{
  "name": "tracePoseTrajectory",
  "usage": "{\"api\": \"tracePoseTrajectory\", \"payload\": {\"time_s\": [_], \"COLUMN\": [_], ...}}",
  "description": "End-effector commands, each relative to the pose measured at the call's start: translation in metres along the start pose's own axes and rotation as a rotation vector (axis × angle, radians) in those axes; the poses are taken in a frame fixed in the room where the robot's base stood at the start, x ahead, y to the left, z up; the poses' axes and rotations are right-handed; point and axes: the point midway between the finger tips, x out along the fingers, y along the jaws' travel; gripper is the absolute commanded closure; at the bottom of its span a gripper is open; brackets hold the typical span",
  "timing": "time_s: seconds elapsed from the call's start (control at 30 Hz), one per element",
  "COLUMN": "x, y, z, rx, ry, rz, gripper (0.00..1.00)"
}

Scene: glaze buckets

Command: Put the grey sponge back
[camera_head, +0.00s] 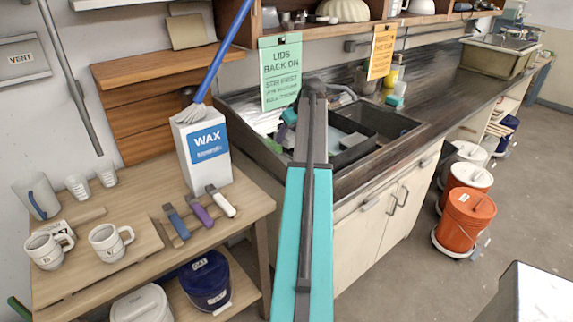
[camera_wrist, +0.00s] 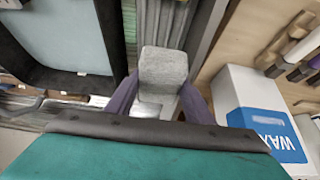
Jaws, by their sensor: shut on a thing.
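The grey sponge (camera_wrist: 163,68) is a pale grey block in the wrist view. My gripper (camera_wrist: 159,90) has its two dark purple fingers on either side of it and is shut on it. In the head view my own arm reaches toward the sink and hides the gripper and the held sponge. The sponge's exact height above these surfaces is unclear.
A white and blue WAX box (camera_head: 205,150) stands on the wooden table (camera_head: 75,285), left of my arm, with a blue-handled mop head on top. Mugs and several coloured-handled tools lie there. A yellow bottle (camera_head: 391,76) stands behind the sink (camera_head: 400,125). Orange buckets (camera_head: 466,222) stand on the floor.

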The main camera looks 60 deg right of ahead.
Motion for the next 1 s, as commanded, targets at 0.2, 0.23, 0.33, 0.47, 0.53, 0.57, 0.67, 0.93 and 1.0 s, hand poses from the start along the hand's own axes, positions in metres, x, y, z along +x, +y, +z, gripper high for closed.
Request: {"api": "tracePoseTrajectory", "payload": {"time_s": [0.2, 0.23, 0.33, 0.47, 0.53, 0.57, 0.67, 0.93, 1.0], "x": [-0.002, -0.002, -0.002, -0.001, 0.001, 0.002, 0.010, 0.039, 0.044], "y": [0.007, 0.008, 0.009, 0.009, 0.009, 0.009, 0.009, 0.010, 0.010], "z": [0.004, 0.004, 0.004, 0.005, 0.007, 0.008, 0.013, 0.030, 0.033], "rx": [0.005, 0.005, 0.006, 0.007, 0.008, 0.008, 0.009, 0.009, 0.009], "ry": [0.001, 0.001, 0.001, 0.000, 0.000, 0.000, -0.001, -0.001, -0.001], "rz": [0.003, 0.003, 0.003, 0.004, 0.004, 0.004, 0.003, 0.004, 0.004], "gripper": [0.73, 0.73, 0.73, 0.73, 0.73, 0.73, 0.73, 0.73, 0.73]}}
